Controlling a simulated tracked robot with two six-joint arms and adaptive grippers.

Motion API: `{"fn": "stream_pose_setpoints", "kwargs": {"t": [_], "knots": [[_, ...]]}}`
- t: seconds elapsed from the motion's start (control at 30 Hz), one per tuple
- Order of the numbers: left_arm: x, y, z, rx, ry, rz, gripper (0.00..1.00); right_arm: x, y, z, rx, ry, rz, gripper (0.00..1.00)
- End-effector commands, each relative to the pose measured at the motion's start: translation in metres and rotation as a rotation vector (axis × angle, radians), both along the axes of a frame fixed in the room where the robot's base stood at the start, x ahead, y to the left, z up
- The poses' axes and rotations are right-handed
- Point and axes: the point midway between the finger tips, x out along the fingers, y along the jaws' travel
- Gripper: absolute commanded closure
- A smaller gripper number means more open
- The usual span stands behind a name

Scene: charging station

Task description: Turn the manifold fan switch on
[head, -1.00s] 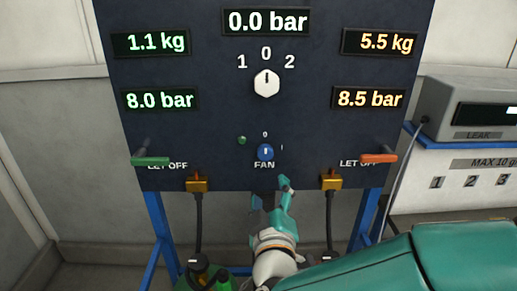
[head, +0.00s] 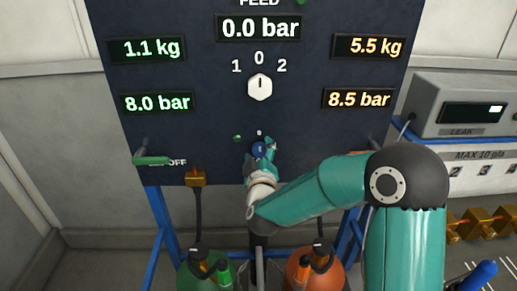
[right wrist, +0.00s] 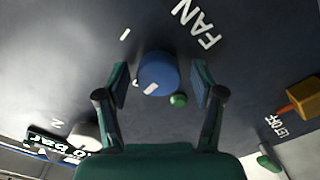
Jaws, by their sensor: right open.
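The fan switch is a small blue knob (head: 258,150) low on the dark panel; it also shows in the right wrist view (right wrist: 160,72). Its white mark points to the 0 side, away from the FAN label. My right gripper (head: 262,152) is in front of the knob and partly covers it in the head view. In the right wrist view my right gripper (right wrist: 159,76) is open, with one finger on each side of the knob and visible gaps to it. Whether the fingers reach its depth is unclear. My left gripper is not in view.
A small green lamp (head: 237,138) sits beside the knob, close to one finger in the wrist view (right wrist: 178,99). A white selector knob (head: 260,87) is above. A green lever (head: 152,160) is at left. Green (head: 205,272) and orange (head: 316,269) cylinders stand below.

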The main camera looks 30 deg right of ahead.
Motion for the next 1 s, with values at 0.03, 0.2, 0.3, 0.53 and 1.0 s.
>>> {"fn": "stream_pose_setpoints", "kwargs": {"t": [0.03, 0.2, 0.3, 0.53, 1.0], "knots": [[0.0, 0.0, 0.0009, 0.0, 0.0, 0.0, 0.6, 0.0018, -0.0013, 0.0001, 0.0, 0.0, 0.0, 0.33], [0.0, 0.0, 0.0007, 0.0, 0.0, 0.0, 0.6, 0.003, -0.0015, -0.0004, 0.0, -0.001, 0.001, 0.33], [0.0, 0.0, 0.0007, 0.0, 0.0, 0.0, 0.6, 0.003, -0.0013, -0.0003, 0.0, -0.001, 0.001, 0.33], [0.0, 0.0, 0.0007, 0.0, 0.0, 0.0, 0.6, 0.0028, -0.001, -0.0001, 0.0, -0.001, 0.001, 0.69], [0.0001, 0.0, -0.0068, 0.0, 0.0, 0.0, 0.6, 0.0028, 0.0, -0.0023, 0.029, -0.019, 0.003, 0.93]]}}
